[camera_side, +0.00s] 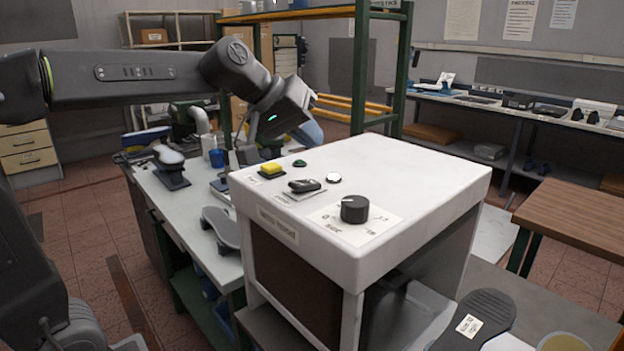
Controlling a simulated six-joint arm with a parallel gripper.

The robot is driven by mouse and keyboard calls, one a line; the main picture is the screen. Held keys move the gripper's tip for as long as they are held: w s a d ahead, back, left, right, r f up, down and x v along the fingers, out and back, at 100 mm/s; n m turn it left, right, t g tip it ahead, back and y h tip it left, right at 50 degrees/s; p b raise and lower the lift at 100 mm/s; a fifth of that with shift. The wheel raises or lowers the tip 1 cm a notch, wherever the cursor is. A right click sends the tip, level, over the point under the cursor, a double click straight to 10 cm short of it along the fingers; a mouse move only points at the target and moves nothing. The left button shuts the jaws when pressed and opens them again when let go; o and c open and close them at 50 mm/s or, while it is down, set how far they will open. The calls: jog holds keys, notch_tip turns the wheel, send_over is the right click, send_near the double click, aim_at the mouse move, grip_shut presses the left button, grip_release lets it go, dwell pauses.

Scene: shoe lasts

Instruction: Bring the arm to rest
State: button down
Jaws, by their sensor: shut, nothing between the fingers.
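My arm reaches in from the left. My gripper (246,158) is small and dark at its end, pointing down above the bench, left of the white machine's far corner. Its fingers are shut and I see nothing held in them. The fingertips are partly lost against the cluttered background. The white machine (400,180) carries a yellow button (271,168), a green button (299,163), a black switch (304,186) and a black dial (355,209) on its top.
A dark sole (476,318) lies at front right. A brown table (575,215) stands right. A green rack frame (380,65) rises behind.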

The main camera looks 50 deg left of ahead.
jog(key=shift+r, duration=0.6)
jog(key=s+f+m+g+y, duration=0.1)
jog(key=s+f+m, duration=0.1)
jog(key=s+f, duration=0.6)
jog(key=s+f+m+g+y, duration=0.1)
jog(key=s+f+m+g, duration=0.1)
jog(key=s+f, duration=0.6)
jog(key=s+m, duration=0.1)
jog(key=s, duration=0.4)
jog(key=shift+d+y, duration=0.3)
jog(key=shift+y, duration=0.1)
jog(key=c, duration=1.8)
grip_release()
jog(key=shift+w+r, duration=0.1)
